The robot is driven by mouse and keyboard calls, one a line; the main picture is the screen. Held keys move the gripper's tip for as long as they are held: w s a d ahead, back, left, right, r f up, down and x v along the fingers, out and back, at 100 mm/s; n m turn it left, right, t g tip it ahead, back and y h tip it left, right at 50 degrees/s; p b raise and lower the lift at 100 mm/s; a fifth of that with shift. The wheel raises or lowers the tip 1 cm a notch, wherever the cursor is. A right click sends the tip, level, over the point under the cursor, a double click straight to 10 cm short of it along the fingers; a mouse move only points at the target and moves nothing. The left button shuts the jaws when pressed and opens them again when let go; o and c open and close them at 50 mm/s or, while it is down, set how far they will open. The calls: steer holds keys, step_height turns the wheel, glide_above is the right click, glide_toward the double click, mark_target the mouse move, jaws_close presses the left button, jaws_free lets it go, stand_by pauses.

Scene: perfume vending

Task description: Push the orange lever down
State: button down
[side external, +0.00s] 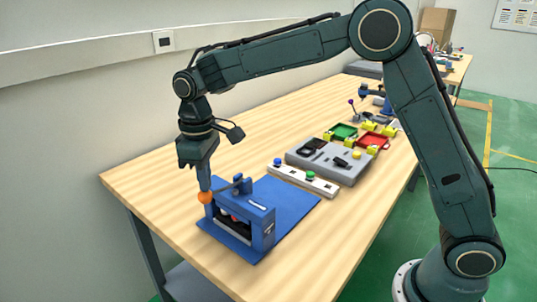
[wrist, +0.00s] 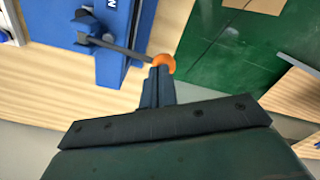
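The orange lever knob (side external: 205,198) is a round ball at the left side of a blue machine (side external: 262,226). In the wrist view the knob (wrist: 165,62) sits at the end of a thin dark rod (wrist: 122,47) that runs to the blue machine (wrist: 118,70). My gripper (side external: 205,185) points down with its narrow fingers right at the top of the knob. In the wrist view my gripper's fingertips (wrist: 158,72) are close together and overlap the knob's lower left edge. Whether they touch it I cannot tell. Nothing shows held between the fingers.
The machine stands on a blue base plate (side external: 296,200) near the table's left end. A white button strip (side external: 303,181), a grey panel (side external: 328,162), and green (side external: 344,131) and red (side external: 373,140) trays lie farther back. The wooden table (side external: 160,190) is clear left of the machine.

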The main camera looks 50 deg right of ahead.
steer(key=shift+f, duration=1.5)
stand_by(0.6)
steer(key=shift+r, duration=0.15)
step_height(320, 180, up, 11)
stand_by(1.8)
